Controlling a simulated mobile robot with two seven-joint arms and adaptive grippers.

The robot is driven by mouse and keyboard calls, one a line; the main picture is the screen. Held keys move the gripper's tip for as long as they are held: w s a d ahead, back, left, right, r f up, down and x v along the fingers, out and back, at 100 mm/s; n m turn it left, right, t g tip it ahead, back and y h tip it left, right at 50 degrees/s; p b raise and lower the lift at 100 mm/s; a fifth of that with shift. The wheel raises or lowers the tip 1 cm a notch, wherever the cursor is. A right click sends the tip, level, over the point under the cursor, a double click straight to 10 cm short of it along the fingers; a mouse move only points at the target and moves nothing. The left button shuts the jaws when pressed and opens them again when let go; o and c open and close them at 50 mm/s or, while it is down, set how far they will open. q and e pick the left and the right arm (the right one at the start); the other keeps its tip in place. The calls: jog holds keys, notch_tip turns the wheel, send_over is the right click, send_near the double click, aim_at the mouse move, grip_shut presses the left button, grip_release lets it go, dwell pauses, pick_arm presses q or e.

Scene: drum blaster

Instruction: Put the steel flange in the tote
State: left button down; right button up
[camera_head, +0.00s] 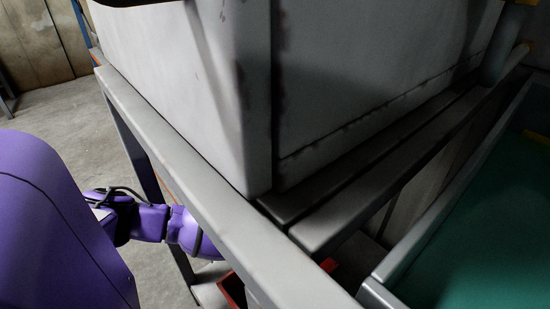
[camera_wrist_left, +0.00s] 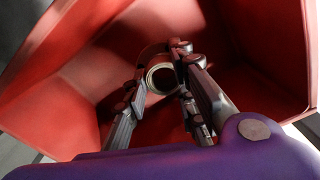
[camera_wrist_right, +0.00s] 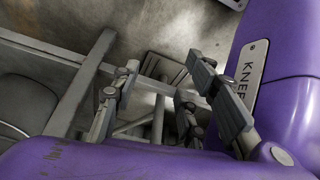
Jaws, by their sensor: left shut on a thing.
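The steel flange (camera_wrist_left: 150,74) shows in the left wrist view as a round metal ring with a dark centre. My left gripper (camera_wrist_left: 162,80) is shut on the flange, with its fingers on both sides. Red walls of the tote (camera_wrist_left: 60,85) surround gripper and flange; I cannot tell whether the flange touches the tote. In the head view only a small red part of the tote (camera_head: 232,290) shows below the grey frame, and the left gripper is hidden. My right gripper (camera_wrist_right: 162,75) is open and empty in the right wrist view.
A large grey box-like body (camera_head: 350,80) stands on a grey metal frame (camera_head: 180,155) above the left forearm. A green-surfaced bin or table (camera_head: 490,230) is at the right. Metal bars (camera_wrist_right: 85,85) lie beyond the right gripper.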

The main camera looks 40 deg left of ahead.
pick_arm(q)
notch_tip(320, 180, down, 3)
jog(key=shift+f+b, duration=0.2)
jog(key=shift+b, duration=0.4)
jog(key=shift+f, duration=0.3)
jog(key=shift+r, duration=0.1)
jog(key=c, duration=1.5)
grip_release()
jog(key=shift+o, duration=0.2)
pick_arm(e)
jog(key=shift+x, duration=0.9)
jog(key=shift+w, duration=0.1)
jog(key=shift+r, duration=0.1)
